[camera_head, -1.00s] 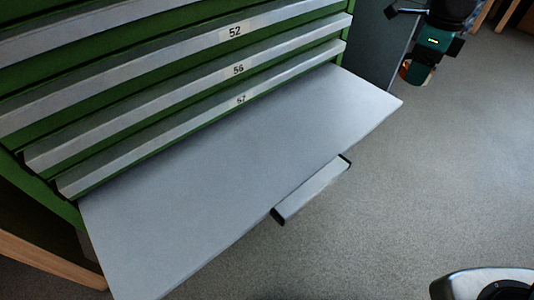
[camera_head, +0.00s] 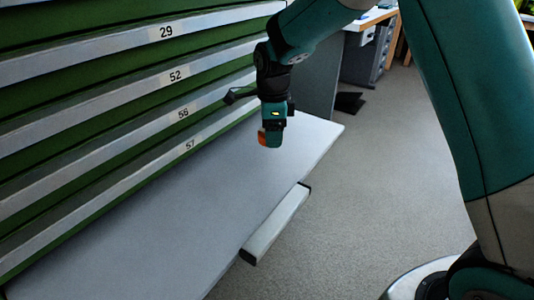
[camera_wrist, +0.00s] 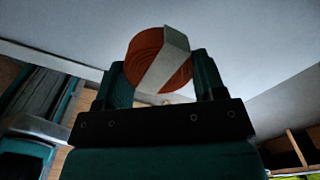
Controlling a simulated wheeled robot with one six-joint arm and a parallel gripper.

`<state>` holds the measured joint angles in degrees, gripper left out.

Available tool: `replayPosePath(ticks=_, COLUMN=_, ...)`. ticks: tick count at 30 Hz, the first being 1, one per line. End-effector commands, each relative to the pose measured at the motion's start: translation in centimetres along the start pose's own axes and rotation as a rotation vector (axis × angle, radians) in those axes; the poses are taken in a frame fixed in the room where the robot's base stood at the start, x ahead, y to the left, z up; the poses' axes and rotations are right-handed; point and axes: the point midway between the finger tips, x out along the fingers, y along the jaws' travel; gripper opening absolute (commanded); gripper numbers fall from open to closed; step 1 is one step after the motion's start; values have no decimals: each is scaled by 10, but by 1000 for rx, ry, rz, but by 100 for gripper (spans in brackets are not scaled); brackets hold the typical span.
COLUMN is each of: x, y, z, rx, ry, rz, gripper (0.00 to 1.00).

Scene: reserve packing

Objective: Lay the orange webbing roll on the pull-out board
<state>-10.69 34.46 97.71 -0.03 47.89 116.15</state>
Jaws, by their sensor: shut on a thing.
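The orange webbing roll (camera_wrist: 146,58) is between the two fingers of my gripper (camera_wrist: 160,82) in the wrist view, with a pale strip across its face. In the head view, my gripper (camera_head: 270,138) points down over the far part of the grey pull-out board (camera_head: 170,215). A small orange part of the roll (camera_head: 263,138) shows at the fingertips. The roll appears to be held above the board; the exact gap is hard to tell. The board sticks out below the drawer marked 57, and its visible surface is bare.
The green cabinet (camera_head: 100,110) with grey drawer fronts rises along the left. The board's handle (camera_head: 275,225) juts from its front edge. Open floor (camera_head: 370,170) lies to the right. A workbench (camera_head: 370,20) stands at the back.

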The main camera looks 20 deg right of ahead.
Motion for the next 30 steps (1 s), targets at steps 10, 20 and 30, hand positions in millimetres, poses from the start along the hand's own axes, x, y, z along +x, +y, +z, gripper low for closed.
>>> replayPosePath(ticks=10, x=50, y=0, z=0, rx=0, ry=0, rz=1, gripper=40)
replayPosePath(ticks=20, x=51, y=0, z=0, rx=0, ry=0, rz=0, gripper=40)
replayPosePath(ticks=30, x=52, y=0, z=0, rx=0, ry=0, rz=-1, gripper=89)
